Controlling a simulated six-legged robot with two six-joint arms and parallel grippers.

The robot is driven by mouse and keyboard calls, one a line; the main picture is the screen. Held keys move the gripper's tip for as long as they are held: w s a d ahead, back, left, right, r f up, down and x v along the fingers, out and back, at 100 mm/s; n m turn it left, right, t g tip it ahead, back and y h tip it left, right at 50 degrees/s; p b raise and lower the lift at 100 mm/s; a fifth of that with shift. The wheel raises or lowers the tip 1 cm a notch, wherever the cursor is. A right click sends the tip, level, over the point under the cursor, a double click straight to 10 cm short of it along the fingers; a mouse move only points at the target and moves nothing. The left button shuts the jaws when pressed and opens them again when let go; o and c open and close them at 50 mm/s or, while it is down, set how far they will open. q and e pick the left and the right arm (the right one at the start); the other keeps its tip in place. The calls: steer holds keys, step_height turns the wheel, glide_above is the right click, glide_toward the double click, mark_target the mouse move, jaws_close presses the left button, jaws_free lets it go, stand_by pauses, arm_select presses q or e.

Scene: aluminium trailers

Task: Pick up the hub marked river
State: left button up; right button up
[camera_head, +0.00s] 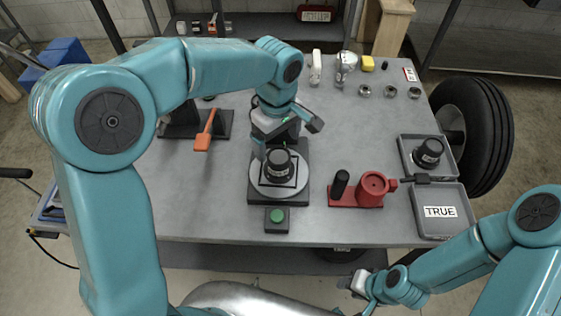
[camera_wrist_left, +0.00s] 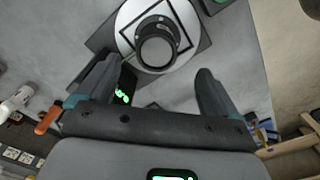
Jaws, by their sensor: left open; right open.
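A black hub (camera_head: 279,166) stands upright on a round light plate (camera_head: 262,188) set on a dark square base; its label is too small to read. In the left wrist view this hub (camera_wrist_left: 157,42) sits ahead of the fingertips, inside a dark square outline on the plate (camera_wrist_left: 130,15). A second black hub (camera_head: 428,151) stands in the upper grey tray at the right, its marking also unreadable. My left gripper (camera_head: 287,138) is open and empty, just behind and above the plate hub. My right gripper (camera_head: 362,286) is low, off the table's front edge, with nothing seen in it.
A green button box (camera_head: 277,217) sits before the plate. A red fixture (camera_head: 371,188) with a black post stands to its right. The lower tray (camera_head: 430,223) is labelled TRUE. An orange-handled tool (camera_head: 204,137) lies left. Several metal rings (camera_head: 390,91) line the back right.

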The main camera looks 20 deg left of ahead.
mark_target(279, 156)
arm_select(q)
steer(key=f, duration=0.3)
steer(key=shift+w+a+f, duration=0.15)
steer(key=shift+a+f, duration=0.05)
steer(key=shift+f, duration=0.05)
steer(key=shift+s+d+f, duration=0.15)
steer(key=shift+s+f, duration=0.2)
steer(key=f, duration=0.2)
steer(key=w+f+p, duration=0.1)
steer(key=f, duration=0.2)
steer(key=shift+p, duration=0.3)
steer(key=shift+s+d+f, duration=0.1)
steer(key=shift+s, duration=0.1)
steer(key=c, duration=0.9)
jaws_close()
